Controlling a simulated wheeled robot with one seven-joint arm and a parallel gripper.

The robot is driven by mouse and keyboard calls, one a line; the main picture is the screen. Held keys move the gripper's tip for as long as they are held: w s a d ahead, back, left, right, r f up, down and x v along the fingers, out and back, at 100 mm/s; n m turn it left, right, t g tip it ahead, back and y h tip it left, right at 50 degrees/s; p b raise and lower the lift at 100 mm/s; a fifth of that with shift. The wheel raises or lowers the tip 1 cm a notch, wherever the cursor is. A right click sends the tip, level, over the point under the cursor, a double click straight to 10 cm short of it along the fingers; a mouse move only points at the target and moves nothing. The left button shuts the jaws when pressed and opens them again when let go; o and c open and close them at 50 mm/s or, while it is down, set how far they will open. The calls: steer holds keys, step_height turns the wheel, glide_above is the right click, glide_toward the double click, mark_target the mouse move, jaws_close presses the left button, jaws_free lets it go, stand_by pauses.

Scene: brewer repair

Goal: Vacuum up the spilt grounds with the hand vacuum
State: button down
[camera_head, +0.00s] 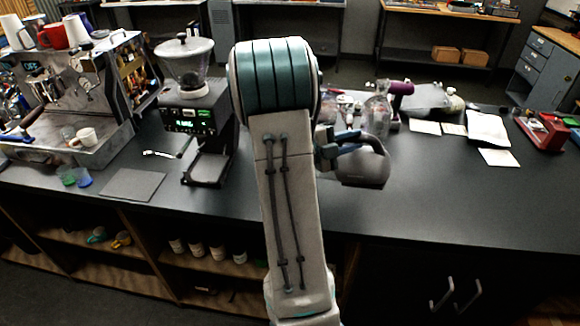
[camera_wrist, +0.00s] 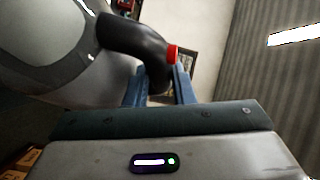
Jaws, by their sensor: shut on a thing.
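My gripper (camera_head: 338,150) is shut on the black handle of a rounded dark grey appliance, which I take for the hand vacuum (camera_head: 364,168). It is over the black counter, right of my arm; I cannot tell whether it touches the top. In the wrist view, the vacuum's grey body (camera_wrist: 50,45) fills the upper left. Its curved black handle, with a red button, runs between my blue fingers (camera_wrist: 158,88). I cannot make out the spilt grounds; my arm hides part of the counter.
A grinder (camera_head: 193,115) and an espresso machine (camera_head: 75,95) stand at left, with a grey mat (camera_head: 132,185) in front. A purple-and-clear device (camera_head: 380,108) and papers (camera_head: 488,128) lie behind and right. A red item (camera_head: 541,132) stands far right. The front right counter is clear.

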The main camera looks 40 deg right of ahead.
steer(key=shift+r, duration=0.2)
step_height(320, 180, up, 6)
steer(key=p, duration=0.5)
steer(key=shift+f, duration=0.2)
steer(key=shift+r, duration=1.15)
